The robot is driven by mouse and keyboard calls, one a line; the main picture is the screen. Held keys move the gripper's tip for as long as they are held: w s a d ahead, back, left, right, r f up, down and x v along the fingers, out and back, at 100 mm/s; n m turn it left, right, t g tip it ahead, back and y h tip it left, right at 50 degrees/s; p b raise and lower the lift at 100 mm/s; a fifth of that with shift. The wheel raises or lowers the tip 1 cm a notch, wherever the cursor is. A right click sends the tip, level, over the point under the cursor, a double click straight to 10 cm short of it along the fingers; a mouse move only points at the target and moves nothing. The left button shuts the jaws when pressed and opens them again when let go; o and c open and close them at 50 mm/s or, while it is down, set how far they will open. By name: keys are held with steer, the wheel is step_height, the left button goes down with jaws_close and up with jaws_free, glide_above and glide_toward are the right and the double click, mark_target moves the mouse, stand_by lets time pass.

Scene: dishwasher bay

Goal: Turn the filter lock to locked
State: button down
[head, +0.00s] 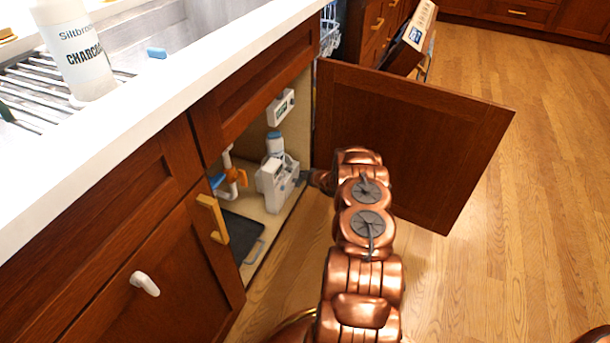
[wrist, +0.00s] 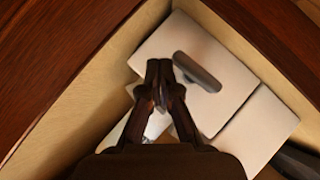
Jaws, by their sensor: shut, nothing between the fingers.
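In the wrist view a white plate (wrist: 205,45) carries a grey elongated lever (wrist: 197,72), slanting from upper left to lower right. I take this lever to be the filter lock; its markings cannot be read. My gripper (wrist: 160,88) is shut and empty, its tips just left of the lever in the picture. Whether they touch it I cannot tell. In the head view my arm reaches to the cabinet opening, and the gripper is mostly hidden at its end.
The open cabinet door (head: 430,140) stands right of my arm. Cabinet walls (wrist: 95,75) flank the gripper closely. A bottle (head: 78,60) stands by the sink.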

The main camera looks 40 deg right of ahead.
stand_by(0.4)
steer(key=s+d+r+p, duration=0.1)
steer(key=s+r+p, duration=0.1)
steer(key=r, duration=0.4)
steer(key=s+d+r+p, duration=0.1)
steer(key=s+r+p, duration=0.1)
steer(key=s+r, duration=0.2)
step_height(320, 180, up, 2)
steer(key=shift+s+d+r, duration=0.25)
steer(key=shift+s+d, duration=0.05)
steer(key=shift+d, duration=0.1)
